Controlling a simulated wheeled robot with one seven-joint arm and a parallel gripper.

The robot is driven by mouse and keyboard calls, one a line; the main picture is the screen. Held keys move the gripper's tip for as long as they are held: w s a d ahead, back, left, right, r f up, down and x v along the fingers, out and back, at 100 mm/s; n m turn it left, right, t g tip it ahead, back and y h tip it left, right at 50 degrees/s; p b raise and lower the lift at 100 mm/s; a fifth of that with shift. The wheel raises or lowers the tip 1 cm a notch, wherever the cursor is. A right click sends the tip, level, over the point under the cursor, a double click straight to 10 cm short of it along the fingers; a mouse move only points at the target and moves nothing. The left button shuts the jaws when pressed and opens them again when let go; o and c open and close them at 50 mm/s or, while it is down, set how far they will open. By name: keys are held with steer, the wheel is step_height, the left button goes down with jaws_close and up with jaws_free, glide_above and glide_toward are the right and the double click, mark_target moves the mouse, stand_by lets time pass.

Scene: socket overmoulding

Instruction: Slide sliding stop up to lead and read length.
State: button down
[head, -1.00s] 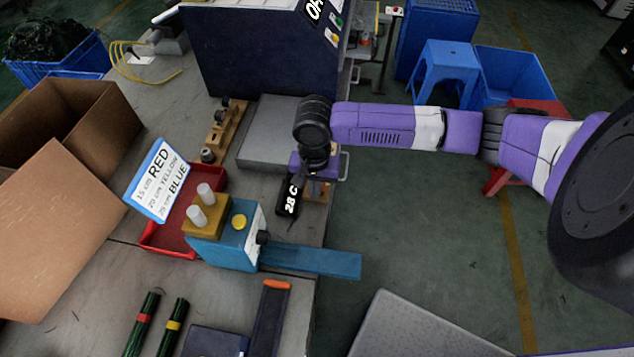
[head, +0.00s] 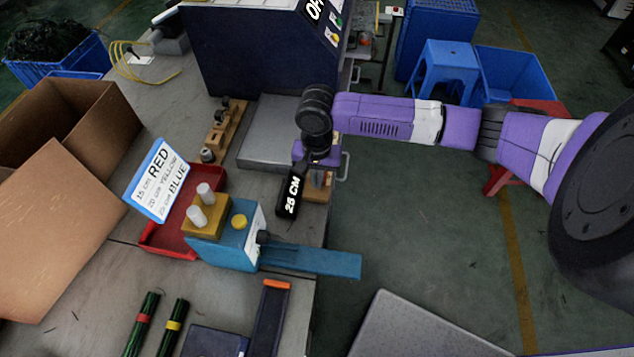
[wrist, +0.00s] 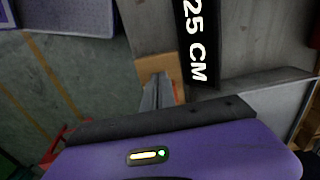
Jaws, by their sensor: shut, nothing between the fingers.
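My gripper (head: 317,178) is at the bench's right edge, beside a black tag reading "25 CM" (head: 291,190). In the wrist view the tag (wrist: 195,45) stands to the right of my grey fingers (wrist: 155,92). The fingers are shut with nothing between them, in front of a light wooden block (wrist: 158,66). The block (head: 318,195) also shows under the gripper in the head view. I cannot make out the sliding stop for certain, nor a lead touching it; the gripper covers part of that spot.
A blue fixture (head: 230,250) with a blue bar (head: 310,262) juts past the bench edge in front. A red tray (head: 165,240), a colour-length card (head: 157,182) and a grey plate (head: 270,140) lie nearby. Green leads with red (head: 143,319) and yellow (head: 173,325) bands lie at the front.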

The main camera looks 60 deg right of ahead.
steer(key=shift+w+d, duration=0.35)
steer(key=shift+d, duration=0.6)
steer(key=shift+w+d, duration=0.3)
steer(key=shift+d, duration=0.6)
steer(key=shift+w+d, duration=0.35)
steer(key=shift+d, duration=0.75)
steer(key=shift+s+a+r, duration=0.1)
steer(key=shift+a, duration=0.1)
steer(key=shift+s+a+p, duration=0.15)
steer(key=shift+a+p, duration=0.4)
steer(key=shift+p, duration=0.05)
step_height(320, 180, up, 7)
steer(key=p, duration=0.7)
steer(key=shift+p, duration=0.35)
